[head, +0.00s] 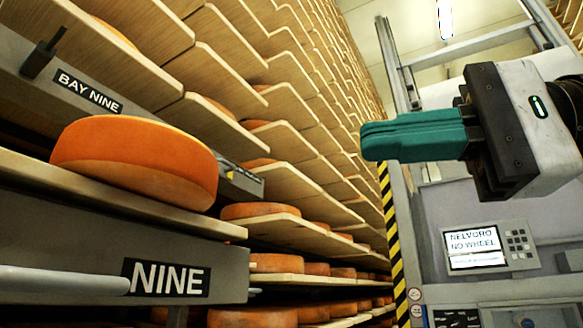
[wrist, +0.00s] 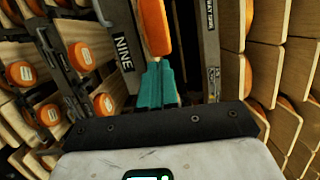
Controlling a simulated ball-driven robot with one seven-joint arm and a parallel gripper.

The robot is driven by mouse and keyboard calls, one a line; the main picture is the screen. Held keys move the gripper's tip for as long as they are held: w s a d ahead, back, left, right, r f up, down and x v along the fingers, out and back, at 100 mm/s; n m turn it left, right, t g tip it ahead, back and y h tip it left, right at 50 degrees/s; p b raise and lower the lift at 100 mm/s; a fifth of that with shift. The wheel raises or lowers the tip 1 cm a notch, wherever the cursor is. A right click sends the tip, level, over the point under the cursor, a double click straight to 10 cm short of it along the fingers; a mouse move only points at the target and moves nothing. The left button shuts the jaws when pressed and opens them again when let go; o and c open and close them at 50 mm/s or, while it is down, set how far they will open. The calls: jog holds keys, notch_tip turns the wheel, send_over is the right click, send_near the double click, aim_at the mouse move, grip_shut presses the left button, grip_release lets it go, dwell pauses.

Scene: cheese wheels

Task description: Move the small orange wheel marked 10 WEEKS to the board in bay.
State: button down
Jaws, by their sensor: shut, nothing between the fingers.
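A large-looking orange wheel (head: 135,160) lies flat on a wooden board (head: 60,184) at the left in the head view, by the labels BAY NINE and NINE. What seems to be the same wheel shows in the wrist view (wrist: 153,27), just beyond my fingertips. No 10 WEEKS mark is readable, so I cannot tell which wheel is the small one. My gripper (head: 366,140) has green fingers pressed together, empty, pointing left in the head view, well right of the wheel. In the wrist view my gripper (wrist: 158,66) points at the wheel's near edge; contact cannot be told.
Tall shelving with many boards (head: 210,125) and several orange wheels (head: 276,263) runs back from the left. Wheels with pale labels (wrist: 108,104) show in the wrist view. A grey machine with a screen (head: 474,250) reading NELVORO NO WHEEL stands right, behind a yellow-black striped post (head: 393,235).

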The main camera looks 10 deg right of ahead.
jog(key=p, duration=0.4)
send_near(210, 172)
jog(key=x, duration=0.6)
jog(key=shift+s+r, duration=0.15)
jog(key=shift+r, duration=0.05)
jog(key=shift+w+a+f, duration=0.15)
jog(key=shift+w+a, duration=0.1)
jog(key=shift+a, duration=0.2)
